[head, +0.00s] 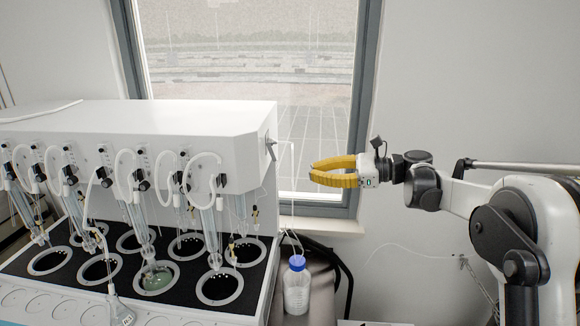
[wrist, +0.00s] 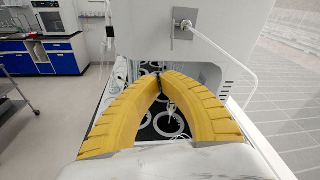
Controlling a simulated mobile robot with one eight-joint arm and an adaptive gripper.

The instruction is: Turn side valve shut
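The side valve (head: 270,147) is a small grey lever fitting on the right side wall of the white distiller (head: 180,122). In the wrist view the valve (wrist: 183,29) shows as a metal plate with a lever, with a white tube leading off to the right. My gripper (head: 312,171) has yellow fingers and is right of the valve and a little lower, apart from it. In the wrist view the fingertips of my gripper (wrist: 159,75) meet, with nothing between them, below the valve in the picture.
A blue-capped bottle (head: 296,285) stands below, right of the distiller, under the hanging white tube (head: 292,190). Glass tubes and round heating wells line the distiller's front. A window (head: 250,60) is behind.

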